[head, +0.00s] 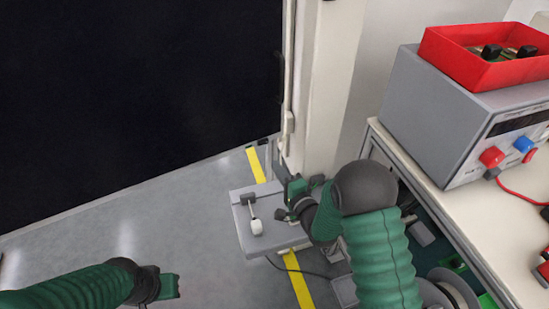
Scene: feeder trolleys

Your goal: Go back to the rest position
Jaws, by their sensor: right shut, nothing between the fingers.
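My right gripper (292,200) is shut and empty. It is at the right edge of a small grey platform (280,237), beside a lever with a white knob (257,227); I cannot tell whether it touches the platform. My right arm, in green sleeving, comes up from the lower right and hides part of what is behind it. My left gripper (170,287) is low at the left, over the grey floor and apart from everything. Its fingers are too small and turned away to tell whether they are open.
A bench (455,215) on the right carries a grey instrument (440,110) with a red tray (475,75) on top. A pale post (325,90) stands behind my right gripper. A yellow line (298,285) crosses the floor. The floor at the left is clear.

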